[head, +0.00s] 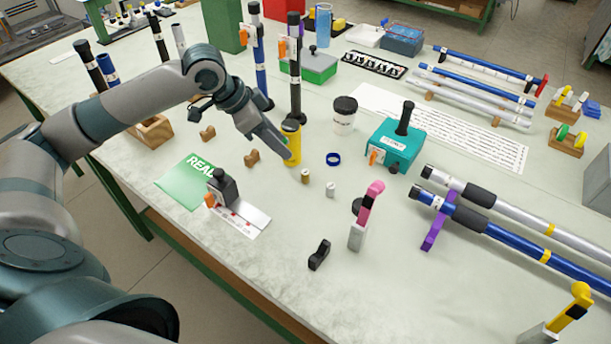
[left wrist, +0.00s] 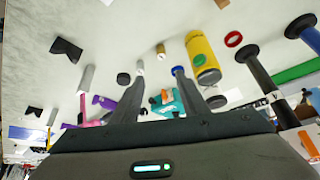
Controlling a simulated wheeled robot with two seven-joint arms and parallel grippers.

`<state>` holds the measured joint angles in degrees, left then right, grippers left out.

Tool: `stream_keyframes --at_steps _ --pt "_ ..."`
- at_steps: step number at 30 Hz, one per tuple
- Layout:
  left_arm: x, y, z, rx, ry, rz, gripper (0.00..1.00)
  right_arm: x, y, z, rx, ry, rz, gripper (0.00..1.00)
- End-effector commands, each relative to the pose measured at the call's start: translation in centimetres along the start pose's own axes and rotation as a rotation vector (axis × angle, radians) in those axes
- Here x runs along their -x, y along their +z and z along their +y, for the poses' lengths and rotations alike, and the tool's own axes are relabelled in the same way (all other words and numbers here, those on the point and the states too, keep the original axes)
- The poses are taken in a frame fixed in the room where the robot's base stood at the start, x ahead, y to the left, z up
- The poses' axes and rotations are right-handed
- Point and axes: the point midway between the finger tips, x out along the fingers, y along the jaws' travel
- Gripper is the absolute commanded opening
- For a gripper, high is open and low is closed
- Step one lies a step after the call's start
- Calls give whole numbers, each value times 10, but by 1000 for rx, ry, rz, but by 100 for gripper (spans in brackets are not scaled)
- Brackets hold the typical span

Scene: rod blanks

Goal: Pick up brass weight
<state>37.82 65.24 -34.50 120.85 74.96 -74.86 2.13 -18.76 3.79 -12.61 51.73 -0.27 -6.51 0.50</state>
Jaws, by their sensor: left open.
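The brass weight (head: 305,177) is a small gold-coloured cylinder standing on the table, just in front of the yellow can (head: 293,145). In the left wrist view the brass weight (left wrist: 160,52) shows beyond the gap between my fingertips. My left gripper (head: 284,152) is open and empty, slanting down beside the yellow can and behind the brass weight, apart from the weight. The fingers also show in the left wrist view (left wrist: 160,76). A similar silver weight (head: 330,189) stands to the right of the brass one. My right gripper is not seen.
A blue ring (head: 333,159) lies right of the yellow can. A lidded cup (head: 344,115) and a teal box (head: 397,143) stand behind. A pink-topped tool (head: 366,214) and a black holder (head: 319,255) are nearer. The table's front middle is mostly clear.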

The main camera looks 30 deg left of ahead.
Motion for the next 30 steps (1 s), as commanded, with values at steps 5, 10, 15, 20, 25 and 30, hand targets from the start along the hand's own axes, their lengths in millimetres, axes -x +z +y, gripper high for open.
stream_keyframes --at_steps 5,10,15,20,25,30 --pt "-30 0 1 0 4 -2 40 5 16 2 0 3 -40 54" --pt "-60 0 1 1 4 -2 40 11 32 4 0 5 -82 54" --pt "-88 0 1 0 2 -2 40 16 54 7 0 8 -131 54" --pt "-102 1 0 0 1 -2 40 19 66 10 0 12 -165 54" --pt "-105 2 0 -1 0 -2 40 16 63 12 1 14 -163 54" --pt "-105 2 0 -1 0 -2 40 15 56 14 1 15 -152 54"
